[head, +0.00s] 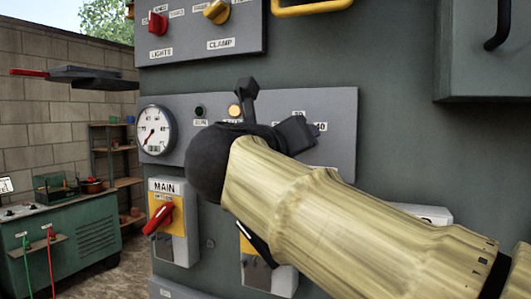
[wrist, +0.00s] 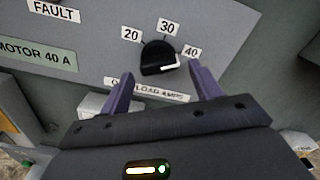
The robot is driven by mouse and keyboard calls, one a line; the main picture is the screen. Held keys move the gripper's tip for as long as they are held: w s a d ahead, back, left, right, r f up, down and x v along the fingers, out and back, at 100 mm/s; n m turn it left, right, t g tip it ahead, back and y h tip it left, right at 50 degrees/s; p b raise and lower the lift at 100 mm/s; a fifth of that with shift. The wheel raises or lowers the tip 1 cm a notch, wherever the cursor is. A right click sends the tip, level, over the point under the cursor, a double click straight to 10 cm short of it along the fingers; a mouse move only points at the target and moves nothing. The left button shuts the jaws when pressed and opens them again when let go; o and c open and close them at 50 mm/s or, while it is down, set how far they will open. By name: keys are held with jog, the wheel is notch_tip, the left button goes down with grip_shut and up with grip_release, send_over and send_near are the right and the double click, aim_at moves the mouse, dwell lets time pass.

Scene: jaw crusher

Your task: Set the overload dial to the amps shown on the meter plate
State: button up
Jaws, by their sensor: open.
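The overload dial (wrist: 158,56) is a black knob on a grey panel, with labels 20, 30 and 40 (wrist: 191,52) around its top. A white mark lies along its lower right edge, pointing right, roughly toward the 40 side. The green meter plate (wrist: 36,52) reads MOTOR 40 A. My gripper (wrist: 161,70) is open, its two purple fingers on either side just below the dial; contact cannot be told. In the head view my gripper (head: 281,108) is in front of the panel and hides the dial.
A round gauge (head: 156,130) is left on the same panel. Below is the MAIN switch (head: 160,218) with a red handle. Above are the LIGHTS knob (head: 157,23) and the CLAMP knob (head: 217,11). A green bench (head: 70,240) stands at far left.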

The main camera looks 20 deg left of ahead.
jog(key=s+a+b, duration=0.1)
jog(key=s, duration=1.4)
jog(key=shift+s, duration=0.3)
jog(key=shift+a, duration=0.15)
